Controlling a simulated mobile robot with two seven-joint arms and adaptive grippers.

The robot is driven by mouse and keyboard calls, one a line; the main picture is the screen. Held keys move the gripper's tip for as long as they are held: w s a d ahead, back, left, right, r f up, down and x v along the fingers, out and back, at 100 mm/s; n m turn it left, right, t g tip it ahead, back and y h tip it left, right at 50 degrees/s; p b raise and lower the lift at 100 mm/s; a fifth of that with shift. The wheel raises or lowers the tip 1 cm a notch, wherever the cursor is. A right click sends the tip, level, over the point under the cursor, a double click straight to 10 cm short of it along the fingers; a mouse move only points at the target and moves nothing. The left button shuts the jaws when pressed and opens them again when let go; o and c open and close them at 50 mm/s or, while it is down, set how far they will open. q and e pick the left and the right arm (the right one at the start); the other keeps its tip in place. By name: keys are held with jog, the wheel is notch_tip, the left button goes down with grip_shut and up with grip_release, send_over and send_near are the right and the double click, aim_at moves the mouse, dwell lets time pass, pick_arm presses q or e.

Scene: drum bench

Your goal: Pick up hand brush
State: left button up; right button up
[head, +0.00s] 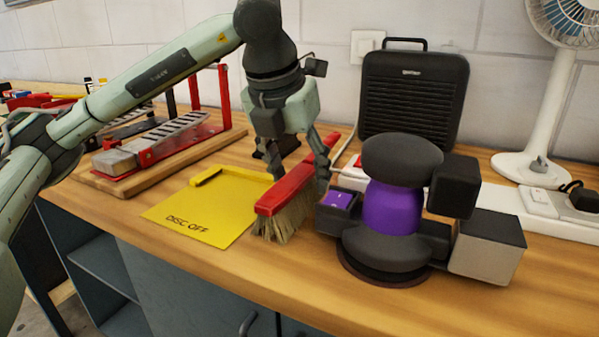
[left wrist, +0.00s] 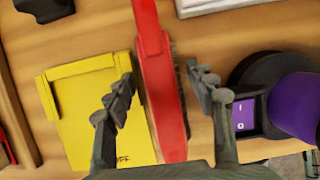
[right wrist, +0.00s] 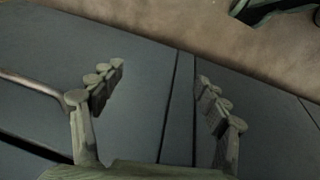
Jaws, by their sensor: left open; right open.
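The hand brush (head: 284,192) has a red back and handle and pale bristles. It lies on the wooden bench beside the yellow sheet marked "DISC OFF" (head: 205,215). My left gripper (head: 300,170) is open over the brush, pointing down. In the left wrist view the red brush (left wrist: 160,85) runs between the two spread fingers of the left gripper (left wrist: 160,90), with gaps showing on both sides. My right gripper (right wrist: 155,90) is open and empty in the right wrist view, in front of dark cabinet fronts. It does not show in the head view.
A black and purple machine (head: 393,210) stands close to the right of the brush. A red frame on a wooden board (head: 160,175) is at left. A black case (head: 414,100) and a fan (head: 545,100) stand behind. The front bench strip is clear.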

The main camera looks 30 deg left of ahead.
pick_arm(q)
jog(key=shift+f, duration=0.1)
grip_shut()
dwell(0.3)
